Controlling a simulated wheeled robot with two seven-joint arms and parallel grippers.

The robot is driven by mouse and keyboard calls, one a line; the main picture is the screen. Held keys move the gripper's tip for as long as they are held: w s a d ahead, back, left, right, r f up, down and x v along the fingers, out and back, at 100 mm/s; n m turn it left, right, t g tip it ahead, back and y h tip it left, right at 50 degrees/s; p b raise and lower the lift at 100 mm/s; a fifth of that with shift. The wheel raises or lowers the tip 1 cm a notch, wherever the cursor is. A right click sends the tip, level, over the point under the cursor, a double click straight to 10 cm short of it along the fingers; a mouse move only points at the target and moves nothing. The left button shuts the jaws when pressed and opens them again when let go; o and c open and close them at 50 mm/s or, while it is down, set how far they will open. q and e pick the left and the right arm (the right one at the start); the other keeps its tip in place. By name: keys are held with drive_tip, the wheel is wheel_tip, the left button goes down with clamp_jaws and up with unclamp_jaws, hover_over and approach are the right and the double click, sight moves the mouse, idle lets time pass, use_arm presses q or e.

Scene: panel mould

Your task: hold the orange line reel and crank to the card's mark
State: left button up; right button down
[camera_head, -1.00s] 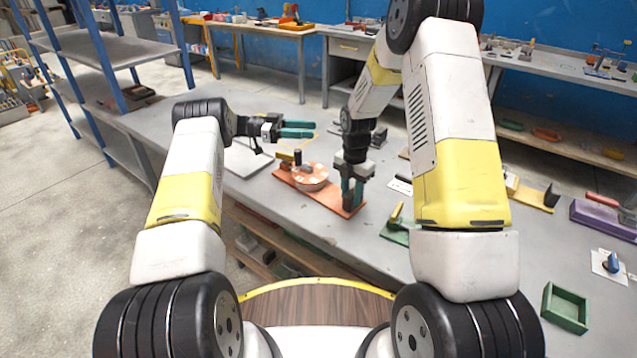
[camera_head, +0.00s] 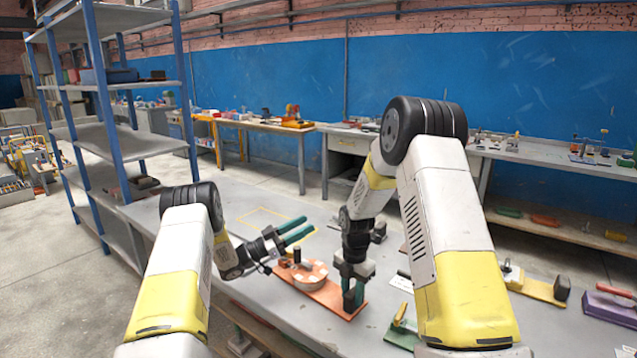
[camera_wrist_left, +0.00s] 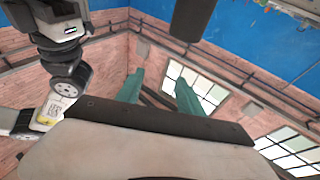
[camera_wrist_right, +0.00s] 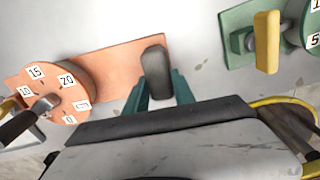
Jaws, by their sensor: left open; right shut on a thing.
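The orange line reel has a flat base plate (camera_head: 335,300) on the bench. Its round drum (camera_head: 310,272) carries a dark upright knob. In the right wrist view, number labels show on the drum (camera_wrist_right: 58,96), with a dark crank handle (camera_wrist_right: 15,128) at its left. My right gripper (camera_head: 352,300) is shut on the dark post (camera_wrist_right: 156,72) at the plate's other end. My left gripper (camera_head: 298,230) is open and empty, behind the drum in the picture, its fingers tilted up. The left wrist view shows its fingers (camera_wrist_left: 160,85) against walls and windows. A white card (camera_head: 401,283) lies right of the reel.
A green reel (camera_wrist_right: 240,38) with a yellow handle stands close to the right of the orange plate. Farther right are a yellow-based fixture (camera_head: 540,288) and a purple block (camera_head: 610,308). A blue-posted shelf (camera_head: 125,75) stands at the left. A yellow outline (camera_head: 262,215) marks bare bench behind.

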use_arm(q)
drive_tip(key=s+a+f+n+t+y, duration=0.5)
drive_tip(key=s+f+n+t+y, duration=0.35)
drive_tip(key=y, duration=0.35)
drive_tip(key=shift+g, duration=0.35)
drive_tip(key=x, duration=0.8)
drive_tip(key=f+x, duration=0.1)
drive_tip(key=x, duration=0.3)
drive_tip(key=shift+w+a, duration=0.15)
drive_tip(key=shift+a, duration=0.2)
drive_tip(key=shift+c, duration=0.4)
clamp_jaws()
